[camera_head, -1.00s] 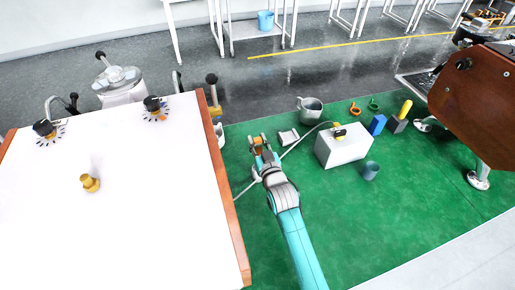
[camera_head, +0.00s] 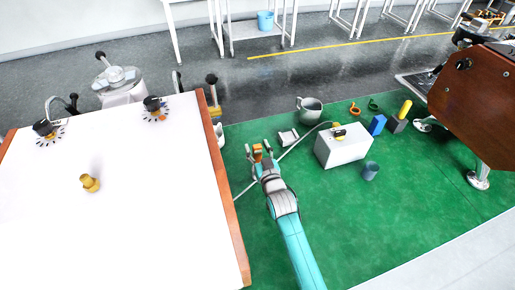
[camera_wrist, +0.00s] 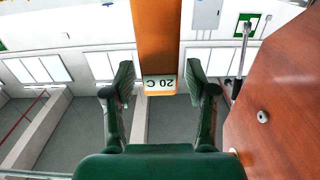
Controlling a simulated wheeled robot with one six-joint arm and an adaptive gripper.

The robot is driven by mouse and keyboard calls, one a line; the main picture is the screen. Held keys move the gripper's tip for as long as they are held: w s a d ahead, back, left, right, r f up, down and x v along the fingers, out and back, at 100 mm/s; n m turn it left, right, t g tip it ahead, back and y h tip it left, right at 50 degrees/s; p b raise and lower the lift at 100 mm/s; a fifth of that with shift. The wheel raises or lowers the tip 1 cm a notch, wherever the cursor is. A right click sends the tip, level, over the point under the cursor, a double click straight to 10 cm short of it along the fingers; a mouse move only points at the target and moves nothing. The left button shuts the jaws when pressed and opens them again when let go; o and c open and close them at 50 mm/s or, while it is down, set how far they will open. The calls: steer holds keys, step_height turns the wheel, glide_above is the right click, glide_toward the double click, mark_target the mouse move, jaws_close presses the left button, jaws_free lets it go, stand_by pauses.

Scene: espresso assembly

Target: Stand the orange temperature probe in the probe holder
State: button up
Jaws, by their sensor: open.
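The orange temperature probe, with a "20 C" display, shows between my open fingers in the wrist view (camera_wrist: 158,40). Gaps show on both sides of it, so the fingers do not visibly touch it. In the head view the probe is a small orange patch (camera_head: 257,153) at my gripper (camera_head: 258,149), just right of the white-topped machine. My gripper (camera_wrist: 160,82) is open. I cannot tell what supports the probe. I cannot identify the probe holder for sure; a small pale stand (camera_head: 288,138) lies just right of my gripper, on or above the green mat.
A white box (camera_head: 340,150) with a knob, a metal jug (camera_head: 310,110), a dark cup (camera_head: 370,171), a blue block (camera_head: 377,125) and a grey block (camera_head: 397,125) stand right of my arm. A pale cable (camera_head: 300,143) runs past my gripper. The front green mat (camera_head: 400,220) is clear.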

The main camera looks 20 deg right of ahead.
steer(key=shift+r, duration=0.15)
steer(key=s, duration=1.2)
steer(key=s+f+g, duration=0.1)
steer(key=s+f, duration=0.1)
steer(key=s, duration=0.9)
steer(key=s+f, duration=0.2)
steer(key=s, duration=0.8)
steer(key=s+r+g, duration=0.1)
steer(key=s+r, duration=0.3)
steer(key=s, duration=0.6)
steer(key=s+r+g, duration=0.1)
steer(key=s+r, duration=0.3)
steer(key=s, duration=0.6)
steer(key=shift+s, duration=0.3)
